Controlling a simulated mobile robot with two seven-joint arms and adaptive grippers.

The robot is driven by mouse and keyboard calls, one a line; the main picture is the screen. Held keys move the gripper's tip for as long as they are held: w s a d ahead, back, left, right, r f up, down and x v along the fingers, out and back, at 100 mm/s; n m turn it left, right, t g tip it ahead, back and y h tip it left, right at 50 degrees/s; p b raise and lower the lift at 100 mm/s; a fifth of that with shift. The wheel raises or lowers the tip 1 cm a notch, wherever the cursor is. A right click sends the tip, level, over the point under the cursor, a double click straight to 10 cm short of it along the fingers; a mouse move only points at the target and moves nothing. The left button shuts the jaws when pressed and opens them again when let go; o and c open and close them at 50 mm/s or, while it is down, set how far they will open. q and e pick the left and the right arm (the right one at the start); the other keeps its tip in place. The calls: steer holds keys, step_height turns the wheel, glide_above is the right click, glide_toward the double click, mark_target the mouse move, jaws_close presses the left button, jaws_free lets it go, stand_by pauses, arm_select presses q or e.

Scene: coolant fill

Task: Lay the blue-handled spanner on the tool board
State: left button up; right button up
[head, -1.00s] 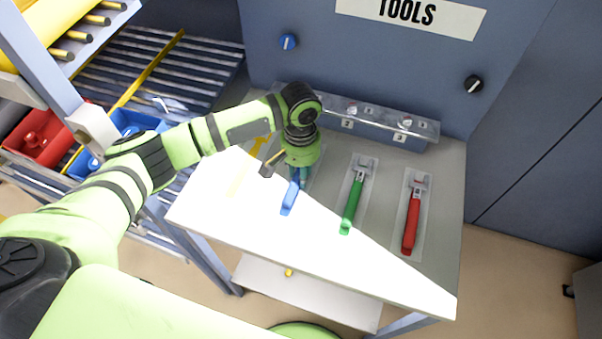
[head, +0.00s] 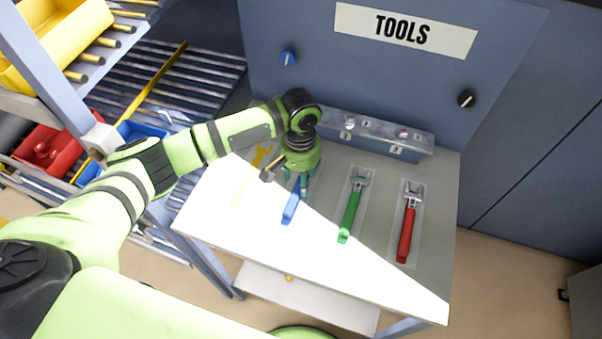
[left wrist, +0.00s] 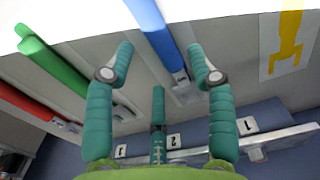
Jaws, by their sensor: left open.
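The blue-handled spanner (head: 291,207) lies flat on the grey tool board (head: 335,165), in line with the green and red ones. Its far end is partly hidden by my left gripper in the head view. My left gripper (head: 298,190) is open and empty, pointing down over the far part of the spanner. In the left wrist view the blue handle (left wrist: 158,35) lies between the spread fingers (left wrist: 165,60), apart from both. My right gripper is not in view.
A green spanner (head: 350,214) and a red spanner (head: 407,232) lie to the right. A yellow spanner shape (head: 262,154) is at the left. A numbered metal rail (head: 375,131) and an upright TOOLS panel (head: 400,75) stand behind. A shelf with bins (head: 42,150) is at the left.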

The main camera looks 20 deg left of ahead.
arm_select(q)
step_height(320, 180, up, 5)
steer(key=p, duration=0.4)
steer(key=shift+f, duration=0.15)
steer(key=shift+r, duration=2.15)
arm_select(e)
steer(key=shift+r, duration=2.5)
